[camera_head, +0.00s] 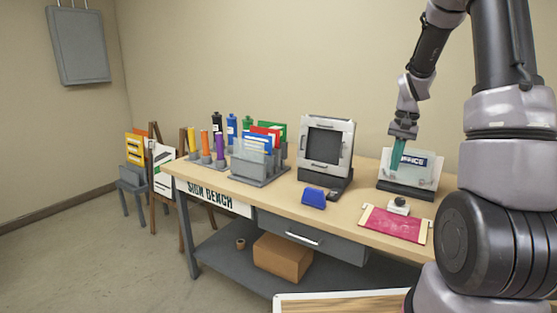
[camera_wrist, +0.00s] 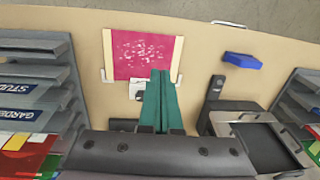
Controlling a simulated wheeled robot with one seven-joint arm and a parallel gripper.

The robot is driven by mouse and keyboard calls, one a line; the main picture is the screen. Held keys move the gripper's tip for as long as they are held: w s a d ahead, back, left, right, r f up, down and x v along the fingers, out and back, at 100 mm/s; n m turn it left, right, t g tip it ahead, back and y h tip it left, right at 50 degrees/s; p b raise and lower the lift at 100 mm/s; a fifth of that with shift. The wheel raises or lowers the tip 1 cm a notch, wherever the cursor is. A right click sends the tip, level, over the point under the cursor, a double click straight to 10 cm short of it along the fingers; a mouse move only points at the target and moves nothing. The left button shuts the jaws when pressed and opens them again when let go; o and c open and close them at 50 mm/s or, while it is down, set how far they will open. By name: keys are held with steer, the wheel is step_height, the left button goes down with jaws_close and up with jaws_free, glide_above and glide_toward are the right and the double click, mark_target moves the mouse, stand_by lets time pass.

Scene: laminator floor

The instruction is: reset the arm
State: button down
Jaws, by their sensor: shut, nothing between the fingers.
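My gripper (camera_head: 396,155) has green fingers that are pressed together and hold nothing. In the head view it hangs above the right part of the sign bench (camera_head: 355,212), in front of a clear stand with a sign marked "OFFICE" (camera_head: 420,163). In the wrist view the closed fingers (camera_wrist: 160,76) point toward a small white and black block (camera_wrist: 136,88) at the edge of a red sheet (camera_wrist: 143,50). My arm reaches in from the right of the head view.
A grey laminator-like frame (camera_head: 325,145), a blue block (camera_head: 314,197), and a rack of folders (camera_head: 252,160) stand on the bench. Coloured bottles (camera_head: 205,143) are at its left. A cardboard box (camera_head: 282,257) sits on the lower shelf.

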steer(key=s+a+r+t, duration=0.1)
steer(key=s+a+r, duration=0.15)
steer(key=r, duration=0.25)
steer(key=s+a+r+t, duration=0.1)
steer(key=s+a+r, duration=0.15)
steer(key=r, duration=0.35)
steer(key=s+a+r+t, duration=0.1)
steer(key=s+a+r, duration=0.1)
steer(key=s, duration=0.4)
steer(key=s+a+r+n+t, duration=0.1)
steer(key=s+a+r+t, duration=0.1)
steer(key=s+r, duration=0.3)
steer(key=s+a+r+n+t+y, duration=0.1)
steer(key=s+a+r+t, duration=0.1)
steer(key=s, duration=0.5)
steer(key=shift+a+r, duration=0.8)
steer(key=shift+a, duration=0.2)
